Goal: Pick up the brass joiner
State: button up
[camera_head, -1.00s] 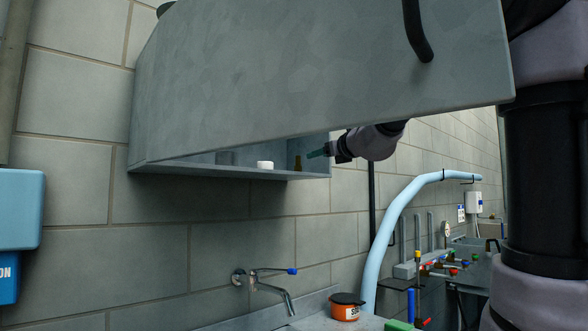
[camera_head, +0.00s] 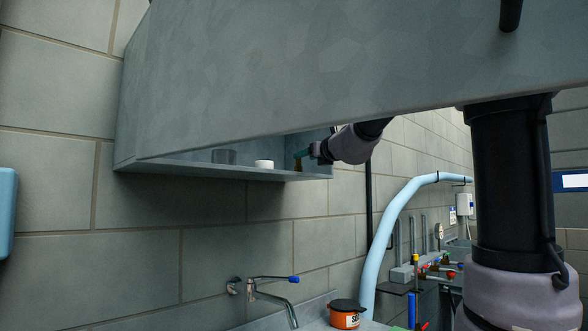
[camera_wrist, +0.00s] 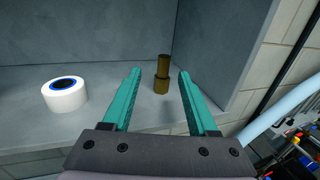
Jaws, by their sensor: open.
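The brass joiner (camera_wrist: 162,76) stands upright on the cabinet shelf near its right wall in the wrist view. It is a short stepped cylinder, narrower at the top. My gripper (camera_wrist: 157,74) is open with green fingers, one on each side of the joiner in that picture. I cannot tell whether the fingertips reach as far as the joiner; no contact shows. In the head view my gripper (camera_head: 298,155) is inside the right end of the cabinet. The joiner's lower part (camera_head: 298,166) shows just under the fingers, and its top is hidden.
A white tape roll (camera_wrist: 65,94) with a blue core lies left of my gripper on the shelf (camera_wrist: 25,130). A grey cylinder (camera_head: 224,156) stands further left. The raised cabinet door (camera_head: 300,90) hangs above my forearm. The cabinet's right wall (camera_wrist: 222,50) is close to the right finger.

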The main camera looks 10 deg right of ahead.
aim_at(298, 165)
jog(key=x, duration=0.5)
jog(key=shift+d+x, duration=0.15)
jog(key=shift+x, duration=1.15)
jog(key=shift+d+x, duration=0.1)
jog(key=shift+x, duration=1.2)
grip_shut()
